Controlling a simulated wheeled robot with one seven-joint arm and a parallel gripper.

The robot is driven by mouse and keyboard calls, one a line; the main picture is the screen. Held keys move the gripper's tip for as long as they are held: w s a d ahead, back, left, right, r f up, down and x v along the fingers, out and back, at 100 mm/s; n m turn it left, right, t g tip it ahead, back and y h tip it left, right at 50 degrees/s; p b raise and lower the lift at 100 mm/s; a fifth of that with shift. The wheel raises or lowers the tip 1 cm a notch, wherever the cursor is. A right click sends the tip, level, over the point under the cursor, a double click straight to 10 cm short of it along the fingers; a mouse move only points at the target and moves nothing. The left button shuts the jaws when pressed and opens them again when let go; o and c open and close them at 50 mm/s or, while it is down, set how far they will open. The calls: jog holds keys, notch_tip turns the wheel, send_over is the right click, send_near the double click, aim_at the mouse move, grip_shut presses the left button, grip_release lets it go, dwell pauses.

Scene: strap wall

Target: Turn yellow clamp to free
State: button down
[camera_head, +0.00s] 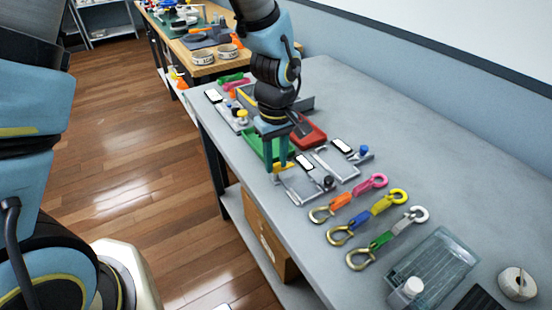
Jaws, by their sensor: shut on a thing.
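The yellow clamp shows as a yellow handle (284,168) on a grey metal frame (300,187) with a black knob (328,182) at its right end. The frame lies near the front edge of the grey table. My gripper (277,160) points down from above, with its fingertips at the yellow handle, and is shut on it. The fingers and arm hide part of the handle and the green tray behind. A white label (305,161) stands beside the frame. I cannot tell the handle's exact angle.
A similar frame with a blue knob (364,150) lies behind, to the right. One with a yellow knob (242,115) is at the left. Several coloured straps with hooks (362,217) and a clear box (432,268) lie nearer right.

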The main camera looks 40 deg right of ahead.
jog(key=shift+m, duration=0.3)
jog(key=m, duration=0.3)
jog(key=shift+m+b, duration=0.3)
jog(key=shift+m, duration=0.1)
jog(key=m, duration=0.4)
jog(key=shift+m, duration=0.3)
jog(key=m, duration=0.4)
jog(key=shift+r, duration=0.1)
jog(key=m+p, duration=0.1)
jog(key=m, duration=0.3)
jog(key=shift+m, duration=0.3)
jog(key=c, duration=0.6)
grip_release()
